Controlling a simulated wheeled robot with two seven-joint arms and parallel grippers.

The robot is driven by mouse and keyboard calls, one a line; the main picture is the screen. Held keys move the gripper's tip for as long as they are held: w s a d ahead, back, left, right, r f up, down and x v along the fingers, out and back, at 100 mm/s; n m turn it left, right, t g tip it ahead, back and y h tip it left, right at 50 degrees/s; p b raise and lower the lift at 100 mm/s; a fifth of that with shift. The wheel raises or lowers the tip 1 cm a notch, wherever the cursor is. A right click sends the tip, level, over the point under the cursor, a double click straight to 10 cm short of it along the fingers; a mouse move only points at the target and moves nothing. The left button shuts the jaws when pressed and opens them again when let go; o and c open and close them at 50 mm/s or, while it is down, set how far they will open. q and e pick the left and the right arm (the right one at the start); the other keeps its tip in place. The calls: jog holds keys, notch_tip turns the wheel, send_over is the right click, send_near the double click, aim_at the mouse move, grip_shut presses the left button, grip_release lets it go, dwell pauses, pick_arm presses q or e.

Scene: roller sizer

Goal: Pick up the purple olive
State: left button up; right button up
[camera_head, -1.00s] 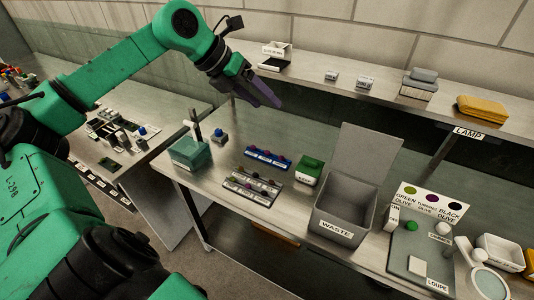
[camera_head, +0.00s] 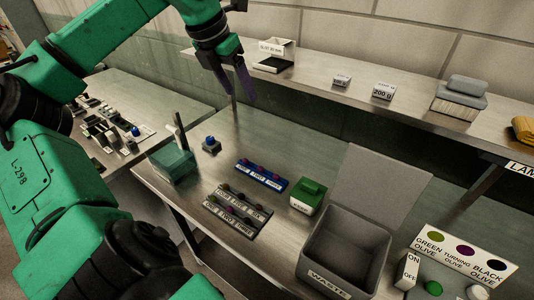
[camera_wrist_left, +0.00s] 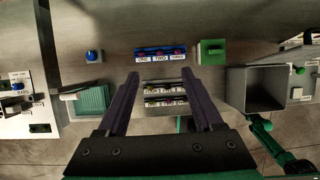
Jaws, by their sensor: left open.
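Small dark reddish-purple olives sit on a blue rack labelled ONE, TWO, THREE (camera_head: 262,183). A grey two-row tray (camera_head: 236,218) in front of it holds several small olives, some green, some dark purple. The olives are too small to tell exactly which is the purple olive. My left gripper (camera_head: 239,88) is open and empty, pointing down, high above the table behind the rack in the head view. In the left wrist view its two purple fingers (camera_wrist_left: 161,76) stand apart; the grey tray (camera_wrist_left: 165,93) shows between them and the blue rack (camera_wrist_left: 160,60) beyond them. My right gripper is not visible.
A green box (camera_head: 308,198) stands right of the rack, then a large grey WASTE bin (camera_head: 345,240). A teal container (camera_head: 172,166) and a blue-topped button (camera_head: 211,144) stand left. A sign with olive colours (camera_head: 464,256) is at far right. A shelf (camera_head: 325,72) runs behind.

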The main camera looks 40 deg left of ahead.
pick_arm(q)
notch_tip(320, 180, down, 5)
jog(key=b, duration=1.4)
send_near(260, 168)
jog(key=p+x, duration=0.1)
jog(key=x, duration=0.2)
jog(key=shift+f, duration=0.2)
jog(key=shift+p+x, duration=0.95)
jog(key=shift+p, duration=0.3)
jog(key=shift+x, duration=1.25)
jog(key=shift+w+f, duration=0.15)
jog(key=shift+f, duration=0.2)
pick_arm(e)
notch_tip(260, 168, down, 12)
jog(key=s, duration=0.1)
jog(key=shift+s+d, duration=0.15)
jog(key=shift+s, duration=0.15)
pick_arm(q)
jog(key=shift+c, duration=0.3)
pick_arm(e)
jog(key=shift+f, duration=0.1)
pick_arm(q)
jog(key=c, duration=0.8)
